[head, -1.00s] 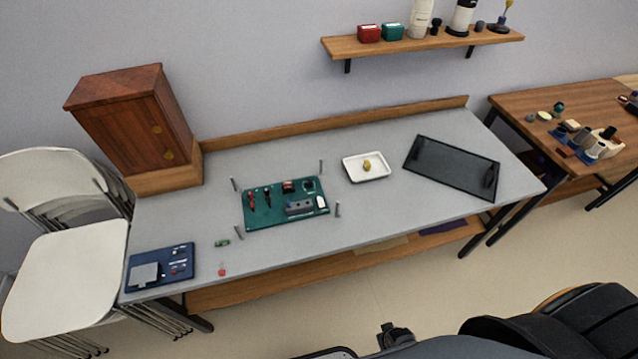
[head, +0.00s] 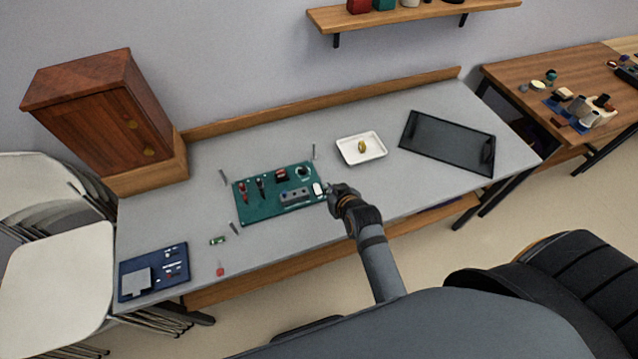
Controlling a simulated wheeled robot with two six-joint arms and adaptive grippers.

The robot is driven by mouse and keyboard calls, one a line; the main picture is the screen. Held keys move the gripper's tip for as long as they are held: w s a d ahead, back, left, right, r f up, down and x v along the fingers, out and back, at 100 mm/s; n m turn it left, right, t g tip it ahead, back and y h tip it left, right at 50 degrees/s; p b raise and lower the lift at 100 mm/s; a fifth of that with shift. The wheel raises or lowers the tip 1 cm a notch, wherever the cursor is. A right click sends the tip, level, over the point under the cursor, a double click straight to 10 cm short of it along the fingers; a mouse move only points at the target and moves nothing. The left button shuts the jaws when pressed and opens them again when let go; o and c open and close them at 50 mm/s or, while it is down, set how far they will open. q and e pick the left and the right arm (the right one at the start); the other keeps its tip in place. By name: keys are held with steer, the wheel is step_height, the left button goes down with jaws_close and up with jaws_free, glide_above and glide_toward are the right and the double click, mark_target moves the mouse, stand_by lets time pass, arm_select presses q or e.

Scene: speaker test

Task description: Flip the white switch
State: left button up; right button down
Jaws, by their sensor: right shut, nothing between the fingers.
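The green board (head: 258,211) lies on the grey table and carries several small parts. The white switch (head: 317,189) is at the board's right edge. My right gripper (head: 329,190) is shut and empty, at the right edge of the board close beside the white switch. I cannot tell whether its fingertips touch the switch. Which way the switch is set is too small to tell. My left gripper is not in view.
A blue board (head: 140,263) lies at the table's left end. A white tray (head: 347,160) with a yellow thing and a black tray (head: 445,150) are to the right. Several thin metal posts stand around the green board. A wooden cabinet (head: 95,125) stands at the back left.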

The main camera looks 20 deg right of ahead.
steer(key=shift+s, duration=0.1)
glide_above(320, 189)
steer(key=f, duration=0.6)
steer(key=shift+s, duration=0.35)
steer(key=f, duration=0.3)
steer(key=shift+w+f, duration=0.2)
steer(key=shift+w, duration=0.05)
steer(key=shift+f, duration=0.3)
steer(key=shift+w+p, duration=0.1)
steer(key=shift+p, duration=0.4)
steer(key=shift+f+g, duration=0.25)
steer(key=shift+g, duration=0.05)
steer(key=shift+w, duration=0.15)
